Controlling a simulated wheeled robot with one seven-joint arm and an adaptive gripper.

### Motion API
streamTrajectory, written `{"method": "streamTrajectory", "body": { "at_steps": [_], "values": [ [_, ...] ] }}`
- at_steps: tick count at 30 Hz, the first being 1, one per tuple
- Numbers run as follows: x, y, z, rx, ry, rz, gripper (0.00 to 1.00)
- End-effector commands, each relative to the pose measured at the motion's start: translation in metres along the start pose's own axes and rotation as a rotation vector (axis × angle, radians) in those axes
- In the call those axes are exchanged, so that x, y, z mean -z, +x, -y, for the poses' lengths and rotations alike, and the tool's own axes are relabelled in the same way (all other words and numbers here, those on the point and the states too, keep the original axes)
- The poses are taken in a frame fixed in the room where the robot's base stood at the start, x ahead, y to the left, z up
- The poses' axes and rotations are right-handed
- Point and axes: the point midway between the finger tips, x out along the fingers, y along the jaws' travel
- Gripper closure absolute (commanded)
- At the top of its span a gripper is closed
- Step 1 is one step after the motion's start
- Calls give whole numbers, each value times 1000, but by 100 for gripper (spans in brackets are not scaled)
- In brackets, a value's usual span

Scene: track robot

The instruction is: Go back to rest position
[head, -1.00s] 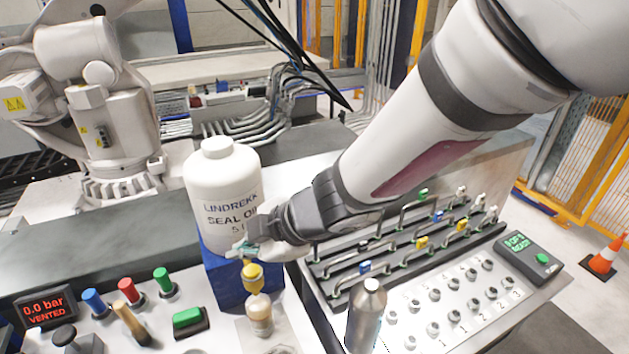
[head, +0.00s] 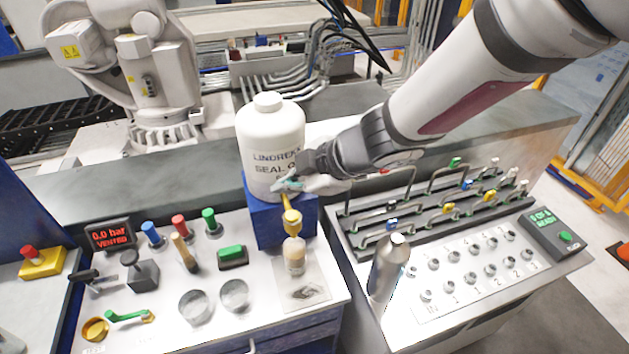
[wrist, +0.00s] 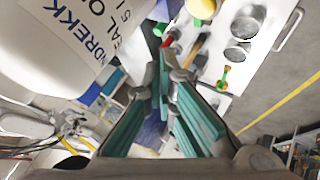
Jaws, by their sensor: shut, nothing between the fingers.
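My gripper (head: 290,184) is shut and empty, with teal finger pads. In the head view it is in front of the lower right side of the white seal oil bottle (head: 270,135), above the bottle's blue stand (head: 262,222). In the wrist view the teal fingers (wrist: 172,88) come together near the middle, and the bottle (wrist: 75,45) fills the upper left. I cannot tell whether the gripper touches the bottle. My arm reaches in from the upper right.
A small bottle with a yellow top (head: 292,222) stands just below the gripper. A metal bottle (head: 388,268) stands to the right, by a rack with bar handles (head: 430,205). Coloured knobs (head: 180,226) and two round metal cups (head: 234,295) are on the left panel.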

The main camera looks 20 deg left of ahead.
Motion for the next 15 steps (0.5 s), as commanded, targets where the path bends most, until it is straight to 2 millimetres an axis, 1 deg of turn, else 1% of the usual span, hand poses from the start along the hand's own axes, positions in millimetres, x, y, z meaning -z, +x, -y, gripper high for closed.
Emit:
{"method": "streamTrajectory", "body": {
  "at_steps": [5,8,11,12,14,15],
  "values": [
    [0,0,0,-2,1,1,100],
    [-7,-8,-9,-32,19,26,100],
    [-27,-31,-31,-117,75,99,100],
    [-40,-46,-42,-166,111,142,100],
    [-61,-74,-58,-248,177,217,100],
    [-76,-96,-68,-307,231,269,100]
  ]
}}
